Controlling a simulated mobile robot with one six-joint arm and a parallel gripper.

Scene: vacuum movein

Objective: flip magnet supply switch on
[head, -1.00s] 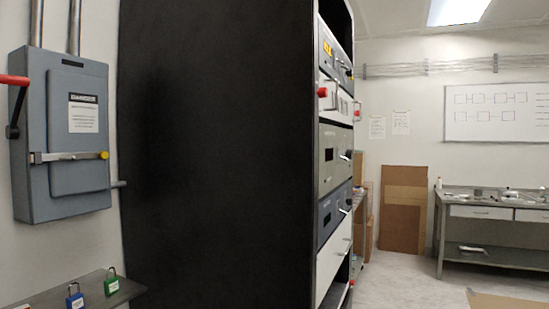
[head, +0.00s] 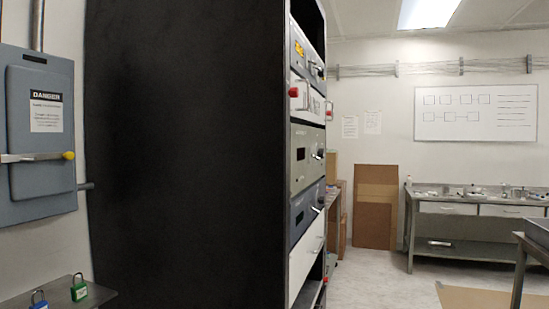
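The equipment rack (head: 185,160) stands in the middle with its black side panel towards me. Its front faces right and shows only at a steep angle. Several units are stacked in it: a top unit with a yellow display (head: 299,48), a white unit with a red knob (head: 293,92), a beige unit (head: 303,155) and a blue-grey unit (head: 304,212). Small levers or knobs stick out from the fronts. I cannot tell which is the magnet supply switch or how it is set. My gripper is not in view.
A grey disconnect box (head: 40,190) with a DANGER label hangs on the left wall. Padlocks (head: 78,287) lie on a ledge below it. A workbench (head: 470,208) stands at the back right. Cardboard (head: 375,205) leans on the back wall.

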